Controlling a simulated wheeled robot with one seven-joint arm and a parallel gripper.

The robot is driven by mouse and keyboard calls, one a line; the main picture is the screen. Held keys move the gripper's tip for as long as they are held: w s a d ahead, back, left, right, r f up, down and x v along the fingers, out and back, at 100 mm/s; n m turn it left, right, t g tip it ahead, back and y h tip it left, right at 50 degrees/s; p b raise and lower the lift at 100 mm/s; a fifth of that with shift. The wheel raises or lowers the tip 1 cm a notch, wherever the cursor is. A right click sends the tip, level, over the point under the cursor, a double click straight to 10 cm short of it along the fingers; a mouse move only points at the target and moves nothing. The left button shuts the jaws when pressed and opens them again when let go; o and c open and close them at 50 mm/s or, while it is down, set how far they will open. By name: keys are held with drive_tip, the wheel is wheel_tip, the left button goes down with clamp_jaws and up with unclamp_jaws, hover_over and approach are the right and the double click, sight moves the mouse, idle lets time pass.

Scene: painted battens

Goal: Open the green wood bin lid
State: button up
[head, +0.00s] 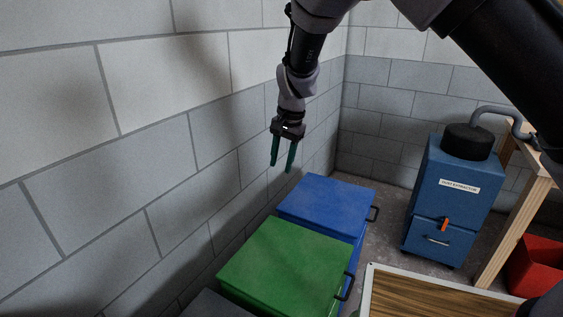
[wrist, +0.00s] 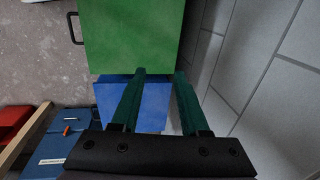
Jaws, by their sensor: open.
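The green bin's lid (head: 284,267) is flat and shut in the head view, with a black handle (head: 345,286) on its right edge. In the wrist view the green lid (wrist: 135,35) fills the top, and its handle (wrist: 74,28) is at the upper left. My gripper (head: 281,168) is open and empty, fingers pointing down, in the air near the wall above the bins. It also shows in the wrist view (wrist: 160,73), with its fingertips over the near edge of the green lid and the blue bin. It is apart from the handle.
A blue bin (head: 325,199) stands right behind the green one, its lid shut. A grey block wall (head: 170,155) runs close along the left. A blue dust extractor (head: 455,200), a wooden-framed bench (head: 512,215) and a red bin (head: 535,265) stand at right. A wood-topped surface (head: 430,298) is in front.

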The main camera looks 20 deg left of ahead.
drive_tip(key=shift+f, duration=0.1)
clamp_jaws()
drive_tip(key=c, duration=0.7)
unclamp_jaws()
idle(0.3)
drive_tip(key=o, duration=0.7)
wheel_tip(320, 180, up, 11)
drive_tip(key=d, duration=0.2)
drive_tip(key=shift+f, duration=0.2)
drive_tip(key=shift+s, duration=0.1)
